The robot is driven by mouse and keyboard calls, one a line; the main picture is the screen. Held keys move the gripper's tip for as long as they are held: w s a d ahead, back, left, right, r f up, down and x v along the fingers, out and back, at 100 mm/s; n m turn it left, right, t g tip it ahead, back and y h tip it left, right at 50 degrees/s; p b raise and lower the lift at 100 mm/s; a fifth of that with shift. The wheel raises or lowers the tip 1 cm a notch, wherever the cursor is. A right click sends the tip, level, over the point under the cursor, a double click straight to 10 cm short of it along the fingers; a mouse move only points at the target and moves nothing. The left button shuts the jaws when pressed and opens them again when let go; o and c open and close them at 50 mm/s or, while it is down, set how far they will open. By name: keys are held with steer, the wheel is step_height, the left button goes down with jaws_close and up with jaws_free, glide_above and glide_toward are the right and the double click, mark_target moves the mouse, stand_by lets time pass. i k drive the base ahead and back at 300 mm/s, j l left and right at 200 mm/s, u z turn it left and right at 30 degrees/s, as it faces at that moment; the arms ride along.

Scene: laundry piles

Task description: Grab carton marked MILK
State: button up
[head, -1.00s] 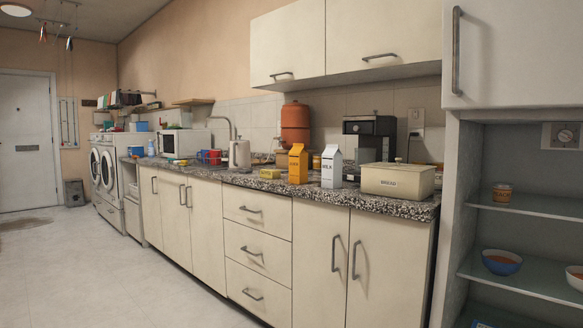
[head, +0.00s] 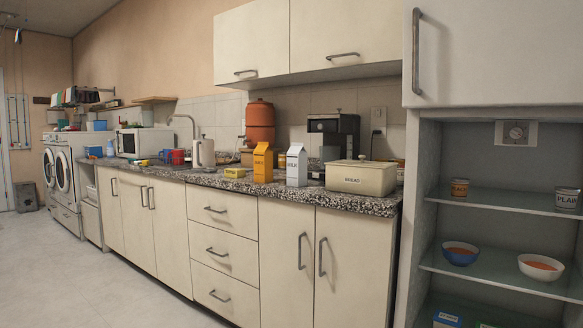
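A white gable-top carton with a grey top (head: 297,167) stands upright on the speckled counter (head: 230,182). Its small dark lettering appears to read MILK. An orange gable-top carton (head: 263,164) stands upright just left of it, with small lettering I cannot read for sure. A cream bread box marked BREAD (head: 361,178) is just right of the white carton. My gripper is not in view.
A black coffee machine (head: 334,136) and a rust-coloured canister (head: 260,125) stand behind the cartons. Wall cabinets (head: 325,35) hang above. An open fridge-like unit (head: 498,228) with bowls stands right. The floor (head: 85,275) is clear at left.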

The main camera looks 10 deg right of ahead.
mark_target(296, 155)
steer(key=i+j+z, duration=0.35)
steer(key=i+j, duration=0.3)
steer(key=i, duration=0.15)
